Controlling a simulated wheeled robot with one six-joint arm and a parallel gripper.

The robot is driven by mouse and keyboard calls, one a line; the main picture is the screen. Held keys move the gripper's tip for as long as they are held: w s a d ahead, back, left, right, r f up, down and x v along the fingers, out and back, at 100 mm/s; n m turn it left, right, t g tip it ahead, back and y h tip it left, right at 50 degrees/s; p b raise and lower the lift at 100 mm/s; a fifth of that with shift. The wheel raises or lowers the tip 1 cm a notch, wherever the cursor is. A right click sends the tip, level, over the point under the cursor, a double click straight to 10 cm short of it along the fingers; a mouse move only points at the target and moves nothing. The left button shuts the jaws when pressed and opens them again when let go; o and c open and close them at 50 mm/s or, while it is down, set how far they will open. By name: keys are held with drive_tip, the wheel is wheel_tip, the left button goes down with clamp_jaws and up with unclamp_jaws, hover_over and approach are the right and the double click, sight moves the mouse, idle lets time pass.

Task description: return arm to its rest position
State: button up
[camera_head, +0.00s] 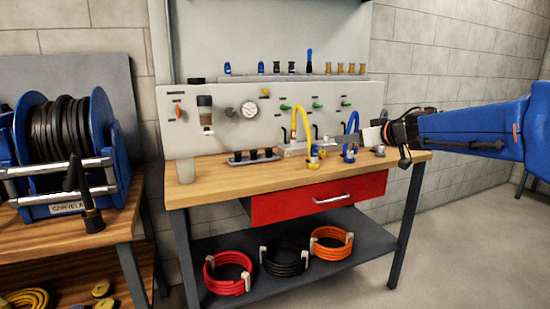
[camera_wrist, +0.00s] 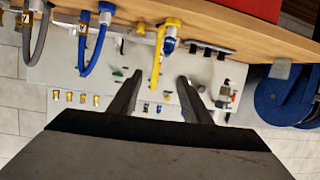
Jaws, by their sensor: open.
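My blue arm reaches in from the right in the head view, and my gripper (camera_head: 366,137) is at its end in front of the panel's right part, above the workbench (camera_head: 225,178). The yellow hose (camera_head: 300,118) and the blue hose (camera_head: 352,124) stand near the gripper in the head view. Whether the gripper touches either cannot be told there.
The pegboard-like panel (camera_head: 225,130) with a gauge (camera_head: 249,109) rises behind the bench. A red drawer (camera_head: 318,197) is below the top. Coiled hoses, including a red one (camera_head: 228,273), lie on the lower shelf. A blue reel (camera_head: 35,125) stands left. Floor at right is clear.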

drive_tip(key=s+d+r+m+t+h, duration=0.2)
drive_tip(key=s+d+m+h, duration=0.25)
drive_tip(key=s+h, duration=0.2)
drive_tip(key=s+d+f+m+g+h, duration=0.2)
drive_tip(key=s+d+f+h, duration=0.15)
drive_tip(key=s+f, duration=0.5)
drive_tip(key=s+a+f+g+y, duration=0.2)
drive_tip(key=s+a+f+g, duration=0.2)
drive_tip(key=s+f, duration=0.5)
drive_tip(key=s+a+f+n+g+y, duration=0.1)
drive_tip(key=s+a+f+g, duration=0.3)
drive_tip(key=s+f, duration=0.6)
drive_tip(key=s+a+y, duration=0.1)
drive_tip(key=s, duration=0.6)
drive_tip(key=shift+s+g+y, duration=0.3)
drive_tip(key=shift+s, duration=0.1)
drive_tip(key=shift+n, duration=0.25)
drive_tip(key=shift+c, duration=0.6)
